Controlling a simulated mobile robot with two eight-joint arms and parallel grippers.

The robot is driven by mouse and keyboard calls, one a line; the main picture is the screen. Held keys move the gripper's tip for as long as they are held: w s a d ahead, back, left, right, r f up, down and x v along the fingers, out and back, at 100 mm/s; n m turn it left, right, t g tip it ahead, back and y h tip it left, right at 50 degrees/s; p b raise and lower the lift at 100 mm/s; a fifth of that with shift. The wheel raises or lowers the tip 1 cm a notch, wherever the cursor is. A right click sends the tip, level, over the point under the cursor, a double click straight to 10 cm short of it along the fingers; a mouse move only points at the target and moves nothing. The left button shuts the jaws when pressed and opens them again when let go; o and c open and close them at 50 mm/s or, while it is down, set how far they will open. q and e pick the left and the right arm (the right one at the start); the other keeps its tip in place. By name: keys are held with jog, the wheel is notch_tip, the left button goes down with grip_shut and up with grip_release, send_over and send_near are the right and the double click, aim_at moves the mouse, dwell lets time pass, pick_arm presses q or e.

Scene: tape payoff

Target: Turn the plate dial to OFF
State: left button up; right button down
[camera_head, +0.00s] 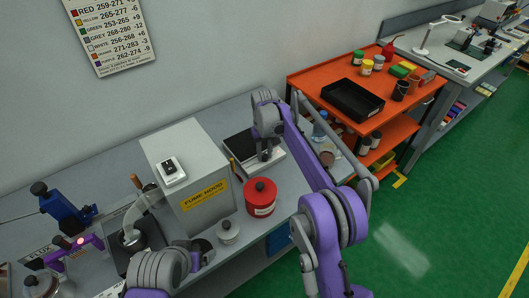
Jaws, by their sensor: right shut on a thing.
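The hot plate (277,163) stands on the grey bench, right of the fume hood box. It has a black top and a pale body. My right gripper (264,157) reaches down at its front and is shut on the plate dial, which the gripper hides. The dial's marks and setting cannot be read. My left arm shows at the bottom left; its gripper (200,256) is near the bench front, and its fingers are too unclear to tell.
A red lidded pot (260,198) and a small pale lidded pot (228,232) stand in front of the fume hood (190,160). A blue-capped bottle (320,130) is right of the plate. An orange cart (330,75) carries a black tray (352,101). Green floor is clear at right.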

aim_at(264, 155)
pick_arm(q)
jog(key=shift+w+r, duration=0.15)
jog(key=shift+r, duration=0.2)
pick_arm(e)
jog(key=n, duration=0.6)
jog(key=shift+n, duration=0.3)
pick_arm(q)
jog(key=shift+r+p, duration=0.2)
jog(key=shift+p, duration=0.15)
pick_arm(e)
jog(key=n, duration=0.5)
jog(key=shift+n, duration=0.3)
jog(key=c, duration=0.9)
grip_release()
jog(key=shift+r, duration=0.15)
pick_arm(q)
jog(key=shift+w+r+p, duration=0.4)
jog(key=shift+r+p, duration=0.1)
jog(key=shift+r, duration=0.25)
pick_arm(e)
notch_tip(264, 155, up, 11)
jog(key=shift+f, duration=0.2)
